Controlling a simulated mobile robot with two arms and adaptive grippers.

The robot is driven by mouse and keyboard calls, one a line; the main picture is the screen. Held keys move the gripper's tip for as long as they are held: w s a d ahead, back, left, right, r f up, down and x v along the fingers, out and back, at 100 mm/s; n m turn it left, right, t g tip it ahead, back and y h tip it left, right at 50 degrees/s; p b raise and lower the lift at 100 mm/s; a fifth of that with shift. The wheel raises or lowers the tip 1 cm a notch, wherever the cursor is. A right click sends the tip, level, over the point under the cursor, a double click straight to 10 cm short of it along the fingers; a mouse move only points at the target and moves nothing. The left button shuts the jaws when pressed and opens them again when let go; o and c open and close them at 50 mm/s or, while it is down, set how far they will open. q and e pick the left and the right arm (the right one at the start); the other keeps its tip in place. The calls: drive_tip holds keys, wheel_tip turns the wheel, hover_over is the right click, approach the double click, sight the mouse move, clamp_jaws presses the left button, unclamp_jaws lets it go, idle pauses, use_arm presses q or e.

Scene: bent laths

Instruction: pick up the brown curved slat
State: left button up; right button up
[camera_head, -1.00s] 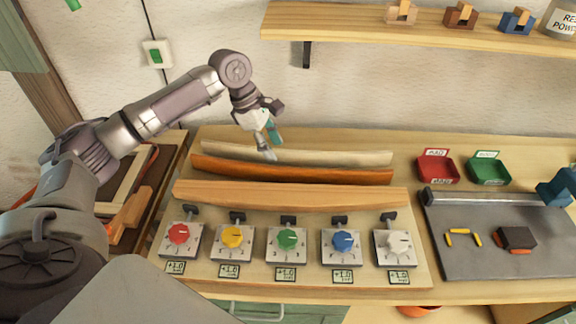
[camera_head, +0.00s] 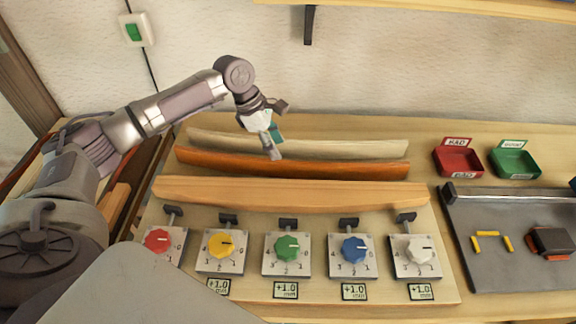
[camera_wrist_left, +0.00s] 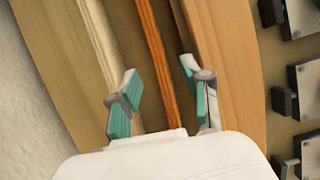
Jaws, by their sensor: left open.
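The brown curved slat (camera_head: 330,170) is orange-brown and lies lengthwise on the bench between a pale cream slat (camera_head: 340,150) behind and a light wood piece (camera_head: 300,195) in front. My left gripper (camera_head: 273,144) is open and empty, pointing down over the middle of the slats. In the left wrist view the brown slat (camera_wrist_left: 158,65) runs between the two open fingers (camera_wrist_left: 160,72), touching neither as far as I can see. The cream slat (camera_wrist_left: 98,40) passes by the left finger there, and the light wood piece (camera_wrist_left: 228,60) lies beyond the right finger. My right gripper is out of view.
A row of several coloured knobs, including a green one (camera_head: 287,246), stands in front of the slats. A red tray (camera_head: 458,160) and a green tray (camera_head: 514,162) sit at the right, behind a grey board (camera_head: 500,270). The wall rises close behind the slats.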

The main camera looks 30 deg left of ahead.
sight(287, 162)
use_arm(q)
drive_tip(key=p+x, duration=0.1)
drive_tip(key=x, duration=0.7)
drive_tip(key=shift+w+f, duration=0.15)
drive_tip(key=shift+f, duration=0.05)
clamp_jaws()
drive_tip(key=shift+r, duration=0.1)
